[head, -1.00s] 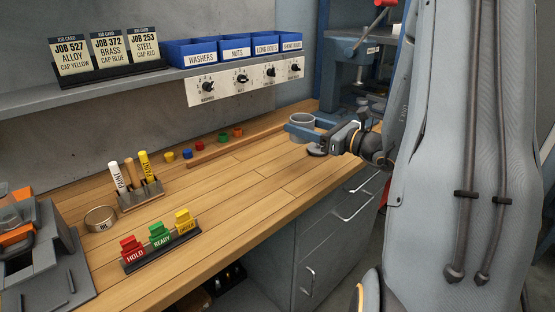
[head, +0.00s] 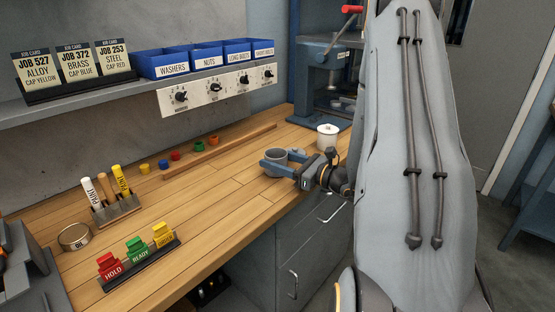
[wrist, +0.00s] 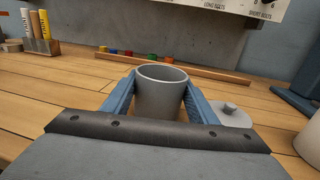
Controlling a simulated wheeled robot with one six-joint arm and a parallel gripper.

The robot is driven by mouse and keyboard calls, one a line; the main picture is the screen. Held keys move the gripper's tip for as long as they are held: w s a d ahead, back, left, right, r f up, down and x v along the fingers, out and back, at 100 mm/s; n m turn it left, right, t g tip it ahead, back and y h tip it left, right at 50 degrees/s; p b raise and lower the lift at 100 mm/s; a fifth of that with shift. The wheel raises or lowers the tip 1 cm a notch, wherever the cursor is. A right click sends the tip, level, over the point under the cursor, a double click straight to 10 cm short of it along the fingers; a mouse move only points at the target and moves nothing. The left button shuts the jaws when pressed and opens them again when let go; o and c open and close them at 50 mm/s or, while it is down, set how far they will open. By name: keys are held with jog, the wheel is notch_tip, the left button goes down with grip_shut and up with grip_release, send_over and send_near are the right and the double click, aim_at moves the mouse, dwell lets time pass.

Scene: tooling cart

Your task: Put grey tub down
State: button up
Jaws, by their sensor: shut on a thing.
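The grey tub (head: 275,162) is an open, upright cylinder at the right part of the wooden bench, near its front edge. My gripper (head: 277,163) is shut on it, with one blue finger on each side. In the wrist view the tub (wrist: 161,95) stands upright between the fingers and its rim is clear. Its base is hidden there. In the head view its base is at or very close to the bench top; I cannot tell if it touches.
A grey knobbed lid (wrist: 231,115) lies on the bench just right of the tub. A white lidded jar (head: 327,136) stands further right, near the blue press (head: 325,75). A wooden strip (head: 222,150) runs along the back. The bench left of the tub is clear.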

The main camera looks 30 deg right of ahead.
jog(key=shift+s+a+f+b, duration=0.1)
jog(key=shift+s+f+b, duration=0.1)
jog(key=shift+f+b, duration=0.4)
jog(key=o, duration=1)
jog(key=shift+f, duration=0.25)
jog(key=shift+o, duration=0.2)
jog(key=shift+r+p, duration=0.5)
jog(key=shift+p, duration=0.05)
jog(key=v, duration=0.4)
jog(key=b+v, duration=0.1)
jog(key=v, duration=0.3)
jog(key=b+v, duration=0.1)
jog(key=v, duration=0.2)
jog(key=shift+s+d+r, duration=0.25)
jog(key=shift+d+r, duration=0.1)
jog(key=shift+r, duration=0.05)
